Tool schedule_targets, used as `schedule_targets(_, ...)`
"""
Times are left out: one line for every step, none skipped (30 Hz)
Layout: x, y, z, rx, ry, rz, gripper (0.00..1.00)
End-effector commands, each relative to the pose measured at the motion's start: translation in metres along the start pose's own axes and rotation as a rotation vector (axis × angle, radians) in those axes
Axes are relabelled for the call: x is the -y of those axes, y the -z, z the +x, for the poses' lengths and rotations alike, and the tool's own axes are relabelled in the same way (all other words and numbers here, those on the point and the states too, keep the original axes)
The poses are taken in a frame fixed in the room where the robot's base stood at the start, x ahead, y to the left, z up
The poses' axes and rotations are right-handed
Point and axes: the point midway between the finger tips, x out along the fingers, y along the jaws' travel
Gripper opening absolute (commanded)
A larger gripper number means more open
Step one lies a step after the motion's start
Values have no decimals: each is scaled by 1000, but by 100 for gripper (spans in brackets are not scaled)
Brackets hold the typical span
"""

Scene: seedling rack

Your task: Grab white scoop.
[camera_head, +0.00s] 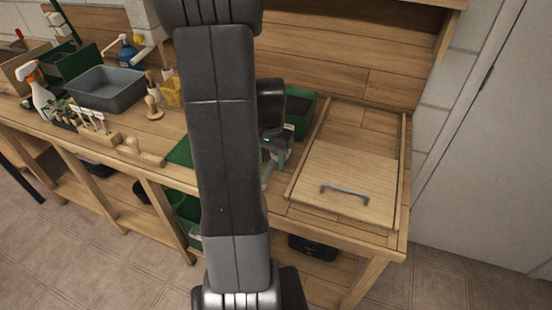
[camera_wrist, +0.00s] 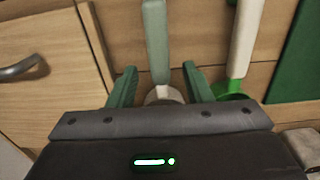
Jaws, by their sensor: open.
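In the wrist view, a scoop with a whitish head and a pale grey-green handle (camera_wrist: 155,42) lies between the two green fingers of my gripper (camera_wrist: 160,78). The fingers stand apart on either side of it, with a gap showing on both sides. The lower part of its head is hidden behind the gripper body. A second scoop with a white handle (camera_wrist: 245,40) and a green head lies to the right, outside the fingers. In the head view my gripper (camera_head: 270,175) is over the bench, and I cannot make out the scoops there.
A wooden lid or panel with a grey handle (camera_head: 345,190) lies to the right of my gripper. A dark green box (camera_head: 300,112) stands behind it. A grey tub (camera_head: 105,88) and a spray bottle (camera_head: 38,92) stand farther left on the bench.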

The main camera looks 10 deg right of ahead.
Motion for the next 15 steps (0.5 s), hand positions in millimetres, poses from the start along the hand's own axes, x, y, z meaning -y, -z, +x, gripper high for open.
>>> schedule_targets(0, 0, 7, 4, -2, 0, 45)
schedule_targets(0, 0, 11, 4, -2, 0, 45)
schedule_targets(0, 0, 16, 4, -2, 0, 45)
schedule_targets(0, 0, 19, 3, -1, 0, 45)
schedule_targets(0, 0, 22, 2, -1, 0, 45)
schedule_targets(0, 0, 25, 3, -1, 0, 45)
schedule_targets(0, 0, 26, 2, -1, 0, 45)
schedule_targets(0, 0, 27, 1, -1, 0, 45)
schedule_targets(0, 0, 28, 0, 0, 0, 45)
schedule_targets(0, 0, 28, 0, 0, 0, 45)
schedule_targets(0, 0, 28, -1, 0, 0, 45)
schedule_targets(0, 0, 28, -1, 0, 0, 45)
schedule_targets(0, 0, 28, -1, 0, 0, 45)
schedule_targets(0, 0, 28, -1, 0, 0, 45)
schedule_targets(0, 0, 28, -1, 0, 0, 44)
